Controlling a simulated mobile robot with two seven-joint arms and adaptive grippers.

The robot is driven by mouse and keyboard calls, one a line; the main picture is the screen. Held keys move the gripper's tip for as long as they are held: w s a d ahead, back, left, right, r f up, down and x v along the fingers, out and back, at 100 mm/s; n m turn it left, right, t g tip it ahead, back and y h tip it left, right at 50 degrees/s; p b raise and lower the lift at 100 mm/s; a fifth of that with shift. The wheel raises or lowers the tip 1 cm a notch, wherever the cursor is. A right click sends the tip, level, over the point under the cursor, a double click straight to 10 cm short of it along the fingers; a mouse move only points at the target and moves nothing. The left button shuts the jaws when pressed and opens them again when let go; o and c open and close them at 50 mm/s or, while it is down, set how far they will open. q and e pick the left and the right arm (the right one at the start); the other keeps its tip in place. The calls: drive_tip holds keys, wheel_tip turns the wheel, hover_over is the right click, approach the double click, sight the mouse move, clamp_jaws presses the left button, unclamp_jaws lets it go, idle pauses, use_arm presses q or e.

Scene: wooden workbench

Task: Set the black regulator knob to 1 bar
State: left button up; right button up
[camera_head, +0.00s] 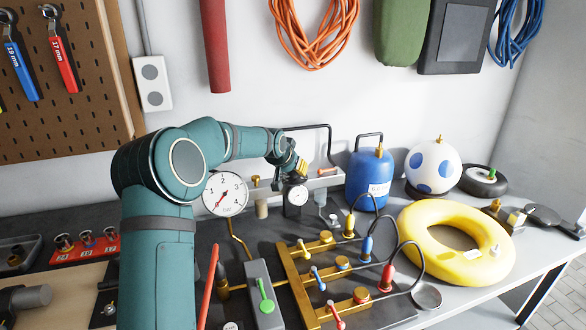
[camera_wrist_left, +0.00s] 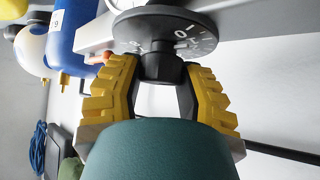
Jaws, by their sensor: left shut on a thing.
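The black regulator knob (camera_wrist_left: 163,68) sits under a dark round scale disc (camera_wrist_left: 190,38) with white numbers, a 0 legible to the right of the knob. My left gripper (camera_wrist_left: 163,80) has its yellow ribbed fingers on both sides of the knob, shut on it. In the head view, my left gripper (camera_head: 299,168) is at the top of the regulator (camera_head: 294,210), and hides the knob there. A small gauge (camera_head: 298,194) is on the regulator's front. The large white gauge (camera_head: 236,187) to its left has a red needle pointing to the lower left. My right gripper is out of view.
A brass manifold (camera_head: 296,272) with coloured valves and hoses stands in front. A blue tank (camera_head: 369,180), a spotted white ball (camera_head: 433,167) and a yellow ring (camera_head: 415,225) stand to the right. A green-handled valve (camera_head: 265,296) is at front.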

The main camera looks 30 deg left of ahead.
use_arm(q)
drive_tip(key=o, duration=1.2)
drive_tip(key=shift+f, duration=0.15)
drive_tip(key=v, duration=1.2)
